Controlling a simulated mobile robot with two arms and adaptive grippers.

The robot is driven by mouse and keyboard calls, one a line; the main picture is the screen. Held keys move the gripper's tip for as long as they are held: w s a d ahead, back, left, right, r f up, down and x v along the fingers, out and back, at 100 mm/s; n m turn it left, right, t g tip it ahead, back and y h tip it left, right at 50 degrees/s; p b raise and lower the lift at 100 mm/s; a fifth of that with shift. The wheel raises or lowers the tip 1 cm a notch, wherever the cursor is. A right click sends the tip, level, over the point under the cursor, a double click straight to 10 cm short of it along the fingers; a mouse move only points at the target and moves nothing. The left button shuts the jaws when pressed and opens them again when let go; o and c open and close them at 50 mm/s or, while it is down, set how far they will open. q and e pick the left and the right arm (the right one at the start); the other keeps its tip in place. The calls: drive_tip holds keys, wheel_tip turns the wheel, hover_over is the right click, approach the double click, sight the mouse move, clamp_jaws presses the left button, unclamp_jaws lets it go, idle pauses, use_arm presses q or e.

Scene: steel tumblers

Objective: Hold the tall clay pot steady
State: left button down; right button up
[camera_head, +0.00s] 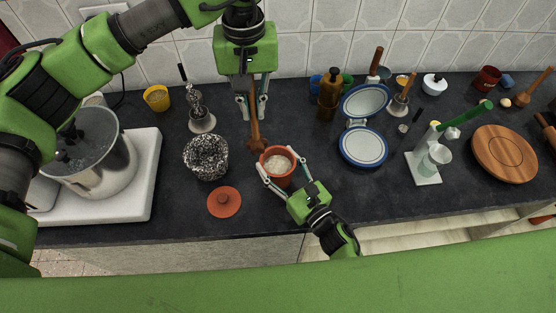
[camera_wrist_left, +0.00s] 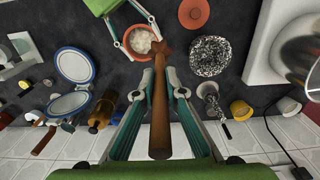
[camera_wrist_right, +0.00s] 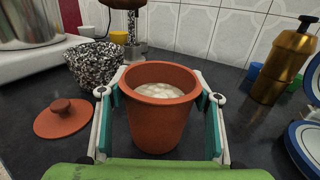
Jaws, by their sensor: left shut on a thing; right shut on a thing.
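The tall clay pot (camera_head: 268,168) stands upright on the dark counter with pale, lumpy contents inside. In the right wrist view the pot (camera_wrist_right: 160,122) fills the middle. My right gripper (camera_head: 281,166) is shut around it, one finger on each side. My left gripper (camera_head: 253,112) is shut on a wooden tool (camera_wrist_left: 160,115), higher up and behind the pot. The tool's thick end (camera_head: 257,146) hangs near the pot's rim at the back left; in the head view it appears outside the opening. A clay lid (camera_head: 224,203) with a knob lies left of the pot.
A speckled pot (camera_head: 206,165) stands left of the clay pot. A large steel pot (camera_head: 112,170) stands on a white slab at far left. Blue-rimmed dishes (camera_head: 363,160) and a gold bottle (camera_head: 328,105) are to the right.

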idle(0.8)
drive_tip(key=o, duration=1.7)
drive_tip(key=shift+f, duration=0.15)
drive_tip(key=shift+s, duration=0.15)
drive_tip(key=shift+s+d, duration=0.2)
drive_tip(key=shift+s, duration=0.05)
drive_tip(key=shift+w+b, duration=0.1)
drive_tip(key=shift+b, duration=0.2)
drive_tip(key=shift+w+a, duration=0.2)
drive_tip(key=shift+w, duration=0.05)
drive_tip(key=c, duration=1.7)
